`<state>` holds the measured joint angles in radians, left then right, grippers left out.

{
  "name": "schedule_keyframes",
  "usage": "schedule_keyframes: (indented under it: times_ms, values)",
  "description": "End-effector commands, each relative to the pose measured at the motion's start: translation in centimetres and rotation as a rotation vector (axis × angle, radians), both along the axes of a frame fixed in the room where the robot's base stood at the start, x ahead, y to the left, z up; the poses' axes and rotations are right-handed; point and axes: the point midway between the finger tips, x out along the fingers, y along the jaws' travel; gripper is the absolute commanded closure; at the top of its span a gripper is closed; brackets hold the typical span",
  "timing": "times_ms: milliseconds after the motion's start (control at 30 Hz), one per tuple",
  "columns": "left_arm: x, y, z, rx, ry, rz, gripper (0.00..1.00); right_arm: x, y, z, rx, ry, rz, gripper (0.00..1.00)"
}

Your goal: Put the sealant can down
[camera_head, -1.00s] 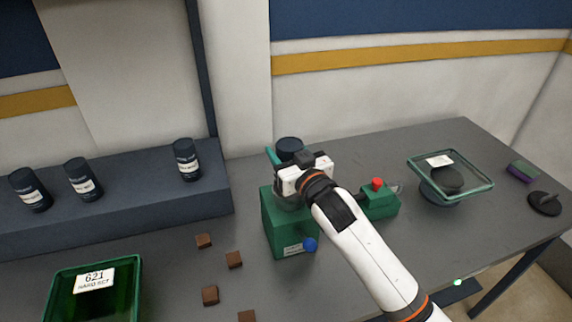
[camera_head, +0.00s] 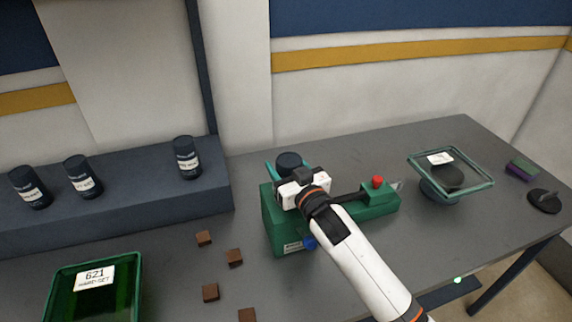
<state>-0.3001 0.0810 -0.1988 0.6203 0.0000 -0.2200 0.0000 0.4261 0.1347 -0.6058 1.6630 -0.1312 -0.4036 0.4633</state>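Dark cans with white labels stand upright on the raised blue-grey shelf: one at the far left (camera_head: 30,187), one beside it (camera_head: 82,177) and one near the shelf's right end (camera_head: 187,158). Another dark round top (camera_head: 289,162) shows just behind my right gripper (camera_head: 290,178), at the green machine (camera_head: 284,234). I cannot tell whether this is the sealant can. My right gripper is over the machine's left part. Its fingers are hidden by its own body, so its grip cannot be seen. My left gripper is not in view.
A green bin (camera_head: 66,290) labelled 621 stands at the front left. Several brown blocks (camera_head: 234,258) lie between it and the machine. A red button (camera_head: 377,182) tops the machine's right part. A glass-like tray (camera_head: 480,184) sits on a round stand at right.

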Motion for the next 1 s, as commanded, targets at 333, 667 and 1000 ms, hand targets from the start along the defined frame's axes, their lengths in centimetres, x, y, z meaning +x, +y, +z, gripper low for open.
schedule_keyframes:
  times_ms: [333,667,1000]
  values:
    - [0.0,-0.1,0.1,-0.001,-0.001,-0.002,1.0,0.0,0.0,0.1,0.0,0.0,0.0,0.24]
    - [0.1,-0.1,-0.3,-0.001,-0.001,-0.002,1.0,-2.5,-1.3,0.8,0.0,0.0,0.0,0.24]
    - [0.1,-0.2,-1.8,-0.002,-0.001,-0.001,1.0,-8.8,-4.5,0.9,0.0,0.0,0.0,0.24]
